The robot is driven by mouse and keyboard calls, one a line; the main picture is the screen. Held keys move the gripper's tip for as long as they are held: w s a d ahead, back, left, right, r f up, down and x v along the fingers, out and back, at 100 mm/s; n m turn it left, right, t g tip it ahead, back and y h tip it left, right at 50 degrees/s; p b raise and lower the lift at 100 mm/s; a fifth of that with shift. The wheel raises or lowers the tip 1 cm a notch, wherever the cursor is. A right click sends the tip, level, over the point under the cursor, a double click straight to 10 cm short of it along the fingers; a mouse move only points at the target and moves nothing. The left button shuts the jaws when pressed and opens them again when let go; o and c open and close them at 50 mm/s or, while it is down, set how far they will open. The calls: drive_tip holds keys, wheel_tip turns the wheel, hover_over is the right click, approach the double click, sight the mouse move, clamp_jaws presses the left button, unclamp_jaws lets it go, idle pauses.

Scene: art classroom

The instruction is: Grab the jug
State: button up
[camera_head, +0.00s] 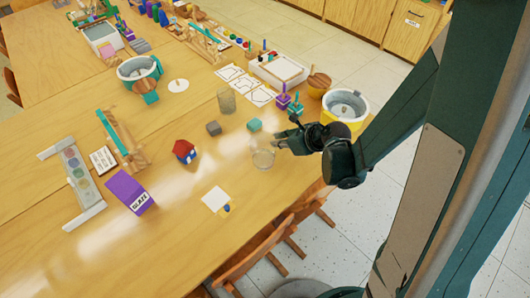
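A clear, see-through vessel (263,155), which looks like the jug, stands upright on the wooden table near its front edge. Its handle and spout are too faint to make out. My gripper (283,138) is at the vessel's upper right, its fingers pointing left and close to the rim. Whether the fingers touch it is not clear. The finger gap is too small to judge. A second clear, tinted vessel (227,101) stands farther back, apart from my gripper.
A teal block (254,125) and a grey block (214,128) lie just behind. A small red-roofed house (185,151), a white card (215,199) and a purple box (131,192) are to the left. A yellow-and-white pot (345,108) is at right. Chairs (275,245) stand below the edge.

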idle(0.4)
clamp_jaws()
drive_tip(key=shift+r, duration=0.3)
idle(0.3)
drive_tip(key=shift+r+p, duration=1.5)
drive_tip(key=shift+r, duration=3.1)
drive_tip(key=shift+r, duration=0.1)
drive_tip(key=shift+r, duration=0.15)
